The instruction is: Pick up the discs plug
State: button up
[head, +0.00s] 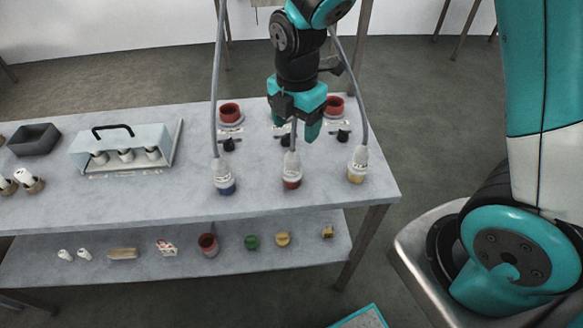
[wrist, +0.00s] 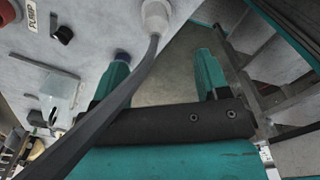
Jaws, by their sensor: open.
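Three white plugs on grey cables stand upright on the table: one with a blue base (head: 225,186), one with a red base (head: 292,174) and one with a yellow base (head: 357,168). I cannot read which is the discs plug. My gripper (head: 295,128) is open and empty, above the table by the middle plug's cable. In the wrist view, a cable crosses in front of my gripper (wrist: 163,60) and leads to a white plug (wrist: 156,14) beyond the fingertips. A bit of blue shows by the left fingertip.
Black knobs with labels and two red cups (head: 230,112) stand behind the plugs. In the wrist view one label (wrist: 31,14) reads PUMP. A handled rack (head: 122,140) and a grey bin (head: 34,139) are at left. A lower shelf (head: 180,265) holds small items.

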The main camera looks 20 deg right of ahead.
aim_at(292, 149)
notch_tip(292, 149, down, 5)
jog(key=shift+r, duration=0.2)
jog(key=shift+w+a+f+p, duration=0.15)
jog(key=shift+f+p, duration=0.3)
jog(key=shift+f, duration=0.85)
jog(key=shift+w+a+f+p, duration=0.1)
jog(key=shift+f+p, duration=0.3)
jog(key=shift+f, duration=0.9)
jog(key=c, duration=1.1)
jog(key=shift+r, duration=0.1)
